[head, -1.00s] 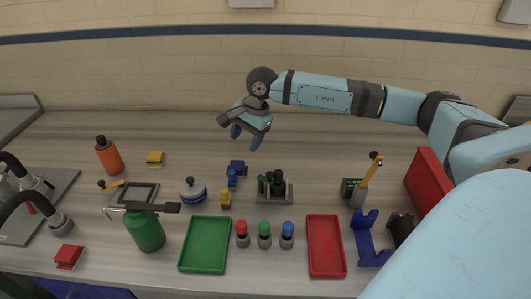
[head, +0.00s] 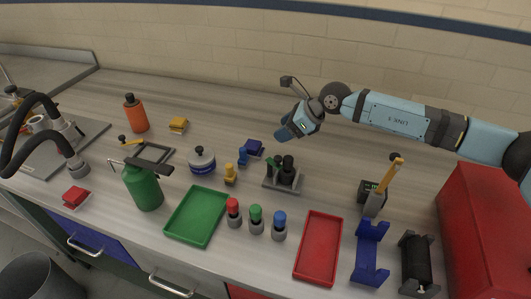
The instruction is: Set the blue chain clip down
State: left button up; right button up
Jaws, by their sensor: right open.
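A dark blue block-like clip (head: 254,147) lies on the grey worktop (head: 330,180) near the middle. My left gripper is not in view.
A dark stand with black cylinders (head: 283,176) is just below my right gripper. In front are a green tray (head: 196,216), a red tray (head: 319,247) and several coloured-cap bottles.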

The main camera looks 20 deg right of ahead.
aim_at(252, 144)
jog(key=x, duration=0.8)
jog(key=shift+a+r, duration=0.15)
jog(key=shift+r, duration=0.05)
jog(key=x, duration=0.5)
jog(key=shift+w+a+r, duration=0.1)
jog(key=shift+w+a, duration=0.1)
jog(key=shift+a, duration=0.05)
jog(key=c, duration=0.8)
jog(key=shift+r, duration=0.1)
